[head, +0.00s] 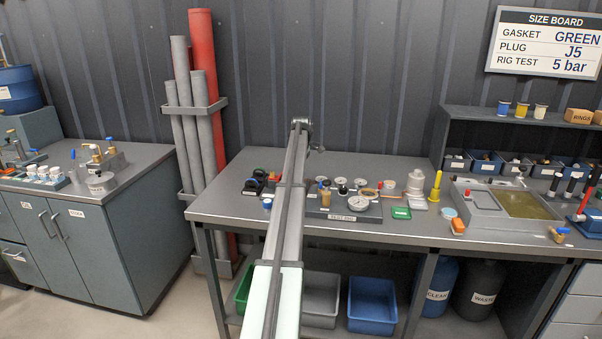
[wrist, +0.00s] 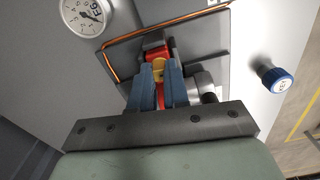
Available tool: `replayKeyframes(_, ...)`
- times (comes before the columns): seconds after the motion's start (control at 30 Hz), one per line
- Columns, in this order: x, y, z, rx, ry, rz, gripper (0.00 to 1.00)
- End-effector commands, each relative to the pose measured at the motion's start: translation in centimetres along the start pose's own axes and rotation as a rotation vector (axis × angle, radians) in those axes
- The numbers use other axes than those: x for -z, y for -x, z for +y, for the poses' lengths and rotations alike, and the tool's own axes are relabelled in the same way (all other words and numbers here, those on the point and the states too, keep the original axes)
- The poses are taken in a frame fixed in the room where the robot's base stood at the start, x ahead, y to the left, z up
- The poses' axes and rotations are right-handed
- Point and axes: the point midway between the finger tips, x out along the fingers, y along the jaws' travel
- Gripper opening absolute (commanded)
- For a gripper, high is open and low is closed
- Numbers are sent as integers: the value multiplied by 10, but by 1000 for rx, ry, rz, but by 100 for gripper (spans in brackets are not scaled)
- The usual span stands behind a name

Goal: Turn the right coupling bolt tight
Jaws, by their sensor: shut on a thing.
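In the wrist view my gripper (wrist: 159,67) has two blue fingers shut on a small yellow piece (wrist: 158,72). Red parts (wrist: 155,50) show just behind and below the yellow piece, between the fingers. I cannot tell whether the yellow piece is the right coupling bolt, as the fingers hide its sides. A light grey round fitting (wrist: 203,84) sits close to the right finger. In the head view my arm stretches over the workbench, and I cannot make out my gripper or any coupling bolt there.
In the wrist view a copper pipe (wrist: 107,55) bends around the held part. A gauge (wrist: 84,17) is at upper left and a blue knob (wrist: 277,78) at right. In the head view the workbench (head: 225,208) holds many small parts, and a cabinet (head: 105,235) stands left.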

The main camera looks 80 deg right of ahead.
Motion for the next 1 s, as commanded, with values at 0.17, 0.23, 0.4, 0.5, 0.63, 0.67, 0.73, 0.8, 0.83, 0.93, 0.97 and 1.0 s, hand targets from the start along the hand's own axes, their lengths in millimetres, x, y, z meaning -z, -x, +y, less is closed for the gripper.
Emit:
replayKeyframes(0.17, 0, 0, 0, 0, -144, 0, 0)
replayKeyframes(0.23, 0, 0, 0, 0, -210, 0, 0)
replayKeyframes(0.4, 0, 0, 0, 0, -372, 0, 0)
replayKeyframes(0.5, 0, 0, 0, 0, -467, 0, 0)
replayKeyframes(0.63, 0, 0, 0, 0, -591, 0, 0)
replayKeyframes(0.67, 0, 0, 0, 0, -619, 0, 0)
replayKeyframes(0.73, 0, 0, 0, 0, -686, 0, 0)
replayKeyframes(0.8, 0, 0, 0, 0, -752, 0, 0)
replayKeyframes(0.83, 0, 0, 0, 0, -781, 0, 0)
replayKeyframes(0.93, 0, 0, 0, 0, -876, 0, 0)
replayKeyframes(0.97, 0, 0, 0, 0, -904, 0, 0)
replayKeyframes(1.0, 0, 0, 0, 0, -942, 0, 0)
